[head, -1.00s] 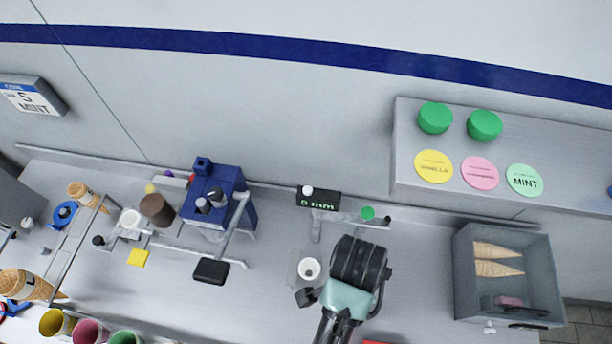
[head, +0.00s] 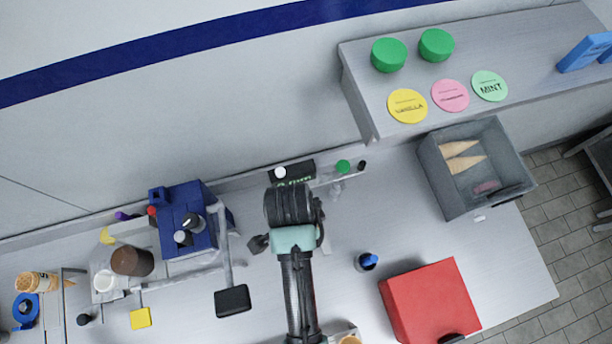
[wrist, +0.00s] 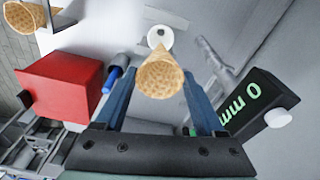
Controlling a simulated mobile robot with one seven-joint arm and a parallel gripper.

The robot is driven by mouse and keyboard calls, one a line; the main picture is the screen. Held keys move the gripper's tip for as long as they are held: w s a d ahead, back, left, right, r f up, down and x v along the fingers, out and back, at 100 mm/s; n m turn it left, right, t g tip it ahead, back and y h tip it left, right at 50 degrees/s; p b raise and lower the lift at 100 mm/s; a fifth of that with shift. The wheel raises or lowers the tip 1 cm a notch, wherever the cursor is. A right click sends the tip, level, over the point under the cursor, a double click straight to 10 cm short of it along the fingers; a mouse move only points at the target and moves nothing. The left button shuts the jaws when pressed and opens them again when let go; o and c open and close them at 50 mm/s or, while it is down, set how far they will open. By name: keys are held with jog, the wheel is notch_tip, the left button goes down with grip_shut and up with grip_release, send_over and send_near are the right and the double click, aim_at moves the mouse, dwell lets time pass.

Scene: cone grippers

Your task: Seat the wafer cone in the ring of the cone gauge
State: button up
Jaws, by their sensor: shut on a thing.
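In the wrist view my gripper (wrist: 158,80) is shut on a tan wafer cone (wrist: 160,72), its blue fingers on either side. The cone's narrow end points away from my wrist, toward the white ring (wrist: 160,34) of the cone gauge. The ring shows just past the cone in the picture; I cannot tell whether the tip touches or enters it. The gauge's black display (wrist: 262,102) reads 0 mm. In the head view the display (head: 292,172) is behind my wrist; my fingers, the held cone and the ring are hidden by my arm.
A red box (head: 432,300) and a blue-capped item (head: 367,261) stand right of my arm. A grey bin (head: 447,190) with cones is at the back right. A blue stand (head: 180,222) and a black pad (head: 232,301) are on the left. A grey shelf (head: 360,110) overhangs the back.

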jog(key=shift+f, duration=0.45)
notch_tip(320, 180, down, 4)
jog(key=shift+f+b, duration=0.15)
jog(key=shift+b, duration=1.05)
notch_tip(320, 180, down, 3)
jog(key=b, duration=0.3)
jog(key=shift+f, duration=0.15)
jog(key=shift+f+b, duration=0.7)
jog(key=shift+f, duration=0.6)
jog(key=o, duration=0.8)
jog(key=shift+r, duration=0.15)
